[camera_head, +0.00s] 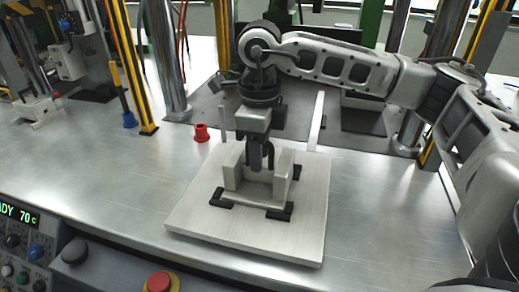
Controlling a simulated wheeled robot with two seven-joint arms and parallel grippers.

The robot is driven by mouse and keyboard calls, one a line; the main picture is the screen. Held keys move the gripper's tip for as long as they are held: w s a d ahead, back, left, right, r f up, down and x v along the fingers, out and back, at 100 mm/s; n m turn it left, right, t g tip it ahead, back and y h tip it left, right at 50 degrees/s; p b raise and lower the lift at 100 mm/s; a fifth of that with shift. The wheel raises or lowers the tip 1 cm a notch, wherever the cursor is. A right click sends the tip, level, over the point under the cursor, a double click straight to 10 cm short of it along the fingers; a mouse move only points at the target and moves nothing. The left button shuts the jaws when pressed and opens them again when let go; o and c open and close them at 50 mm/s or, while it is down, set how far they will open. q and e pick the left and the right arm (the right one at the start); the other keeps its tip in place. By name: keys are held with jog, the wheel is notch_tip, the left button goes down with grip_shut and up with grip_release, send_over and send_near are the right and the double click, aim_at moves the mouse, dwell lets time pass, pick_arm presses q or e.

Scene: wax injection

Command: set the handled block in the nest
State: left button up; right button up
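The nest (232,172) is a pale fixture with upright side walls, a low front bar and black corner pieces, on a light square board (200,222). My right gripper (261,160) points straight down between the nest's walls. Its dark fingers are close together, and I cannot tell whether they grip a handle. The handled block cannot be told apart clearly; a pale surface low between the walls, under the fingers, may be part of it. My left gripper is not in view.
A small red cup-like piece (201,133) stands behind the board's left corner. Metal columns and yellow-edged posts (137,75) rise at the back. A control panel (28,245) and a red button (159,282) are at the front left. The metal table left of the board is clear.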

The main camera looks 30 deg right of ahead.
jog(key=shift+r, duration=0.4)
pick_arm(q)
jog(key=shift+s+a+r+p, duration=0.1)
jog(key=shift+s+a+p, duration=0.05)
jog(key=shift+p, duration=0.4)
pick_arm(e)
notch_tip(320, 180, up, 12)
jog(key=shift+f, duration=0.2)
jog(key=shift+f, duration=0.1)
notch_tip(320, 180, down, 13)
jog(key=shift+r+b, duration=0.1)
jog(key=shift+b, duration=0.55)
jog(key=r, duration=0.4)
jog(key=shift+a+r, duration=0.1)
jog(key=shift+a, duration=0.1)
jog(key=shift+a+r, duration=0.25)
jog(key=shift+r, duration=0.1)
